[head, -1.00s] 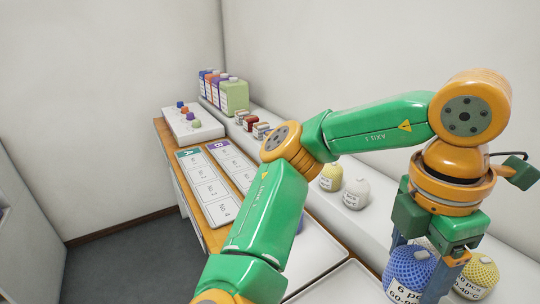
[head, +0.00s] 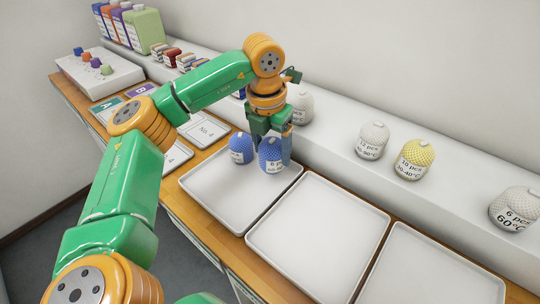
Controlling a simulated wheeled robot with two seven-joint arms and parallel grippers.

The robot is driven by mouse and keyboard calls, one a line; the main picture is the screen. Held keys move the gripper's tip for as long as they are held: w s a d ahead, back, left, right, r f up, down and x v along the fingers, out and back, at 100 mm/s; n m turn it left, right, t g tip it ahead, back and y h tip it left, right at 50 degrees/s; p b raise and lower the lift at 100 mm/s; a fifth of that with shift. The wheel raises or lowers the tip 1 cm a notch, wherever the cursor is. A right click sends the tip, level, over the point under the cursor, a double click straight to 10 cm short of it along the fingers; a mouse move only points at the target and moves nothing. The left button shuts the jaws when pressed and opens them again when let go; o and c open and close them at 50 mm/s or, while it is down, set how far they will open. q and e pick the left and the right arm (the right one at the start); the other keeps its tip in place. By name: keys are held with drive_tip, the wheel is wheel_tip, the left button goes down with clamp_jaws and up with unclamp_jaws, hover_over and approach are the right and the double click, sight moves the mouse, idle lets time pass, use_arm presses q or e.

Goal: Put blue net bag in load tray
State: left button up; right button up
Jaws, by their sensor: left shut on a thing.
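My left gripper (head: 271,143) is shut on a blue net bag (head: 270,158) with a white label, one finger showing at its right side. It holds the bag upright over the far part of the leftmost white tray (head: 215,195); whether the bag touches the tray is hard to tell. A second blue net bag (head: 240,149) stands at that tray's far left part, just left of the held one. Two more empty white trays, a middle one (head: 318,235) and a right one (head: 430,270), lie beside it. My right gripper is out of view.
On the white ledge behind stand white net bags (head: 373,140), a yellow one (head: 415,158) and another white one (head: 515,208) at far right.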

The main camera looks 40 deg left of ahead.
sight(270, 141)
use_arm(q)
drive_tip(key=f, duration=0.2)
drive_tip(key=f+p, duration=0.1)
drive_tip(key=f, duration=0.1)
drive_tip(key=shift+w+a, duration=0.25)
drive_tip(key=shift+w, duration=0.1)
drive_tip(key=shift+f, duration=0.35)
drive_tip(key=o, duration=1.3)
drive_tip(key=r, duration=0.4)
drive_tip(key=s+r, duration=0.1)
drive_tip(key=r, duration=0.7)
drive_tip(key=shift+s+r, duration=0.2)
drive_tip(key=shift+s, duration=0.05)
